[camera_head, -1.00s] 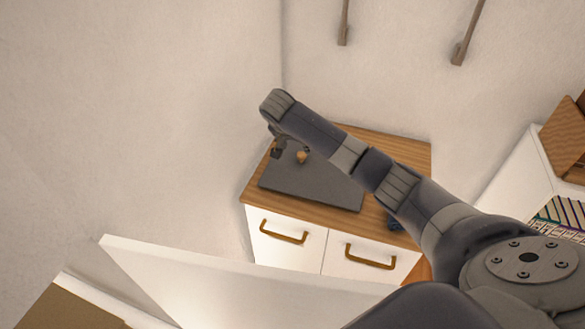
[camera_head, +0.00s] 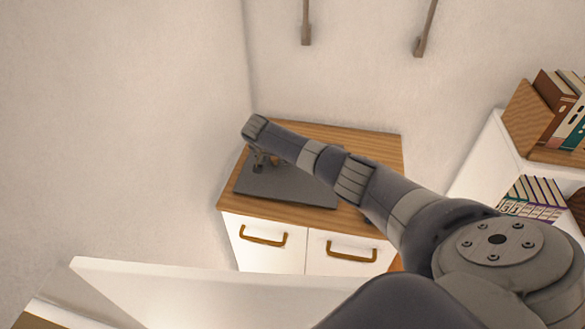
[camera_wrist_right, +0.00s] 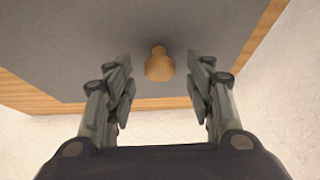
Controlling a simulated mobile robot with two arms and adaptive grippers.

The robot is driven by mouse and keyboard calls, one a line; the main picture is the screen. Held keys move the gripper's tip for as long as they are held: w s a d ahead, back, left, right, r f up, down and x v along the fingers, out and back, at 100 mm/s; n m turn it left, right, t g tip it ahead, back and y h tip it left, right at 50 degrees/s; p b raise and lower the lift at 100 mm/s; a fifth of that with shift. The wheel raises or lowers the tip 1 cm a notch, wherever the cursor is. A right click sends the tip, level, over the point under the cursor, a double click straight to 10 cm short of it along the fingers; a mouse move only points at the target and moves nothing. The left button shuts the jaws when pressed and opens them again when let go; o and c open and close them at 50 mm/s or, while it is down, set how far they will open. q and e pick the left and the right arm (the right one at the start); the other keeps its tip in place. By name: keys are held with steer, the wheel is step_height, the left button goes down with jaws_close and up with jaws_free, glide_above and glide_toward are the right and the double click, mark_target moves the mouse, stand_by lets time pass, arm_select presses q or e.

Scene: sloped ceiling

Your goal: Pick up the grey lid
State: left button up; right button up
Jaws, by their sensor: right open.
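The grey lid (camera_head: 290,188) is a flat dark grey rectangle lying on the wooden top of a white cabinet. In the right wrist view the lid (camera_wrist_right: 110,45) fills much of the picture, with a rounded wooden knob (camera_wrist_right: 159,65) on it. My right gripper (camera_head: 259,166) is over the lid's left part in the head view, partly hidden by my arm. In the right wrist view my right gripper (camera_wrist_right: 160,80) is open, with one finger on each side of the knob and a gap to both. My left gripper is not in view.
The cabinet (camera_head: 385,150) has a wooden top and two white fronts with brown handles. A white panel (camera_head: 180,285) stands in the foreground. A white shelf with books (camera_head: 535,195) is at the right. Walls close in behind and left of the cabinet.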

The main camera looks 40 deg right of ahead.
steer(key=shift+w+d+f, duration=0.15)
steer(key=shift+f, duration=0.25)
jaws_close()
